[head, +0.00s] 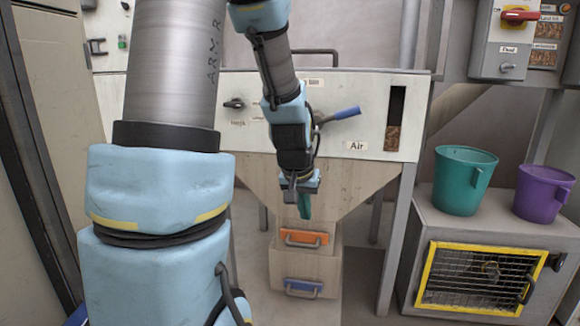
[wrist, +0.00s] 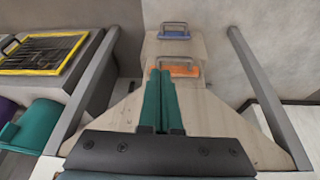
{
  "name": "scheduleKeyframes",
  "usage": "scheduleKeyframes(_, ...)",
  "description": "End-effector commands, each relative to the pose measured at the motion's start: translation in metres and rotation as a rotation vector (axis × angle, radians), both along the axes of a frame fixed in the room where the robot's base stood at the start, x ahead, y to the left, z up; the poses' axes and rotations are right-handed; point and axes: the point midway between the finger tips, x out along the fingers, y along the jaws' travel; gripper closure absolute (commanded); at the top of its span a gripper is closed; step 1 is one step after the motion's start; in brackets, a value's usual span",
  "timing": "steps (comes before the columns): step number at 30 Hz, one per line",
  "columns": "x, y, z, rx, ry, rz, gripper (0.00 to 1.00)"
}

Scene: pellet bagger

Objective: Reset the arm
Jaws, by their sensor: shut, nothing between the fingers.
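My arm hangs in front of the pellet bagger (head: 340,195) in the head view, with its hand pointing down. My gripper (head: 304,216) has green fingers and is in front of the hopper's sloped lower part. In the wrist view the two fingers of my gripper (wrist: 160,75) lie side by side, shut and empty. Beyond the fingertips are an orange slide with a handle (wrist: 184,71) and, below it, a blue slide with a handle (wrist: 175,36). Neither is touched, as far as I can see.
A blue lever (head: 342,114) sticks out beside my wrist, near the "Air" label (head: 356,146). To the right, a green jug (head: 462,182) and a purple jug (head: 543,193) stand on a grey cabinet with a yellow-framed mesh door (head: 480,278). A switch box with a red handle (head: 520,15) hangs above.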

Motion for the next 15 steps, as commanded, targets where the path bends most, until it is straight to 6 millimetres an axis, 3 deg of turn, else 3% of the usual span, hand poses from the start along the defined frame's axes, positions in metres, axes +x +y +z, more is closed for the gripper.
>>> scheduleKeyframes(1,-0.018,0.024,0.005,0.015,0.037,0.044,1.00)
scheduleKeyframes(3,-0.043,0.052,0.005,0.036,0.095,0.098,1.00)
scheduleKeyframes(8,-0.102,0.103,0.008,0.072,0.214,0.211,1.00)
scheduleKeyframes(9,-0.111,0.108,0.016,0.077,0.233,0.228,1.00)
scheduleKeyframes(15,-0.106,0.104,0.067,0.075,0.227,0.216,1.00)
